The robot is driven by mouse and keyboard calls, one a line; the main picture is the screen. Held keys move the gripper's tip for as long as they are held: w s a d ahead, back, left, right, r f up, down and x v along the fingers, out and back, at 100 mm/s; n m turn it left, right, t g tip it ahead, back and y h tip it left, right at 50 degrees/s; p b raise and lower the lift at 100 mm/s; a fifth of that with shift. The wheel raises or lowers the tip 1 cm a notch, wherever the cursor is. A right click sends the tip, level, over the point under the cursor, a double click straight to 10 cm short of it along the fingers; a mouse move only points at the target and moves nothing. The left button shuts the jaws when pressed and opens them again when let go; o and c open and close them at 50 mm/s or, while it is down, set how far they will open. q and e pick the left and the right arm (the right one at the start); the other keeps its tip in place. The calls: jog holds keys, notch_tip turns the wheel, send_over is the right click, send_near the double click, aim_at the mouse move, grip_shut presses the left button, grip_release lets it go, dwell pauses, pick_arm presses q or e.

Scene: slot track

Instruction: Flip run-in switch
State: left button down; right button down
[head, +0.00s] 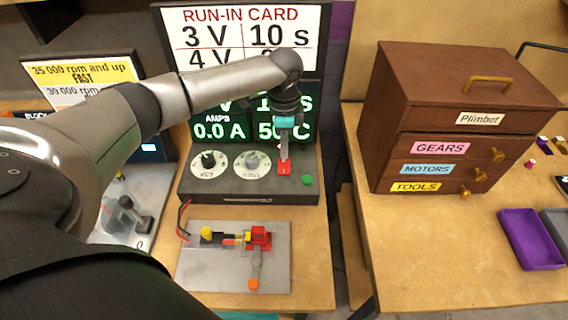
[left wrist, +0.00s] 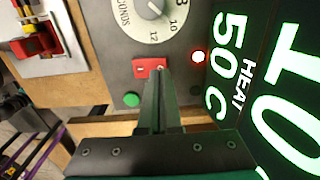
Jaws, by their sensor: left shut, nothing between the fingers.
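The run-in unit (head: 230,200) is a dark box with two white dials, a display and a red switch plate (head: 284,169) at the right of its panel. The red switch plate also shows in the left wrist view (left wrist: 143,68), partly covered by my fingers. My left gripper (head: 285,150) is shut and empty, its tips right at the switch plate. I cannot tell whether they touch the switch. A red lamp (left wrist: 198,56) is lit beside the plate, and a green button (head: 307,180) is near it. My right gripper is not in view.
A grey plate (head: 205,275) with a motor rig, wires and an orange-tipped lever lies in front of the unit. A run-in card (head: 242,35) stands behind. A wooden drawer cabinet (head: 395,110) and a purple tray (head: 530,240) are on the right table, past a gap.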

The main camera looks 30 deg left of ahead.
pick_arm(q)
jog(key=shift+f+b, duration=0.3)
jog(key=shift+f, duration=0.65)
dwell(0.6)
jog(key=shift+r, duration=0.1)
notch_tip(320, 180, up, 7)
jog(key=p, duration=0.9)
dwell(0.5)
